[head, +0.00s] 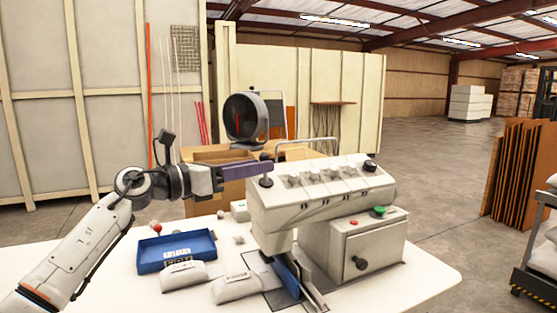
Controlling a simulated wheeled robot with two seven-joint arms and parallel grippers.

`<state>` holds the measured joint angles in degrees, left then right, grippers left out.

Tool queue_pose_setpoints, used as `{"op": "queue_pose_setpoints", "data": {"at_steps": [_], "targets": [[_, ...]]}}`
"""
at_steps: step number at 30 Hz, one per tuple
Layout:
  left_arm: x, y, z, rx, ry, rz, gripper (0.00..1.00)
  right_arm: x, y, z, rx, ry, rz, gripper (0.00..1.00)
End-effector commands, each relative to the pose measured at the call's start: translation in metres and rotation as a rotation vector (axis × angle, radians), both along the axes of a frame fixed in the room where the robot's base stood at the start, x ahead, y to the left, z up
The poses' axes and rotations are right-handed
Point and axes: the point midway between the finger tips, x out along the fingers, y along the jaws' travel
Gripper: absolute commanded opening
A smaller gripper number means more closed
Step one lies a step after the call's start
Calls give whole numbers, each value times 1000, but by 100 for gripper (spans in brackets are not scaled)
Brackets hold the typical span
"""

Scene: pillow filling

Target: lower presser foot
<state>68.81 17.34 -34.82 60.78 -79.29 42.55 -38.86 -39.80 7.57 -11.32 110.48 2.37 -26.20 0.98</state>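The white sewing-type machine (325,193) stands on the white table, with a row of small fittings along its top. A small dark lever or knob (266,182) sits at the left end of its head. My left gripper (262,170) reaches in level from the left, and its long purple-grey fingers end at this knob. I cannot tell whether they touch it or close on it. A blue upright part (287,275) stands under the head, above a dark slotted plate. I cannot make out the presser foot itself. My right gripper is out of view.
A blue tray (148,258) and two white pillow-like bags (238,287) lie left of the machine. A control box (360,250) with red and green buttons stands at its right. A cardboard box (207,195) and a round black fan-like device (245,117) are behind.

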Motion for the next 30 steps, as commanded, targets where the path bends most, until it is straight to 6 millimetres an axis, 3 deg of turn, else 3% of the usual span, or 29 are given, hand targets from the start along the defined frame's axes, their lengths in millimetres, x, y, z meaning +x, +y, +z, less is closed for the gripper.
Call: {"op": "queue_pose_setpoints", "data": {"at_steps": [7,16,26,30], "targets": [[24,-39,2,-4,3,-3,36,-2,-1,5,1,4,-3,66],[37,-56,1,-4,1,0,36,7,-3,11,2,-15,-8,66],[38,-57,1,-4,1,1,36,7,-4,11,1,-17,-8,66],[38,-57,1,-4,1,1,16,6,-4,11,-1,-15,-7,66]]}}
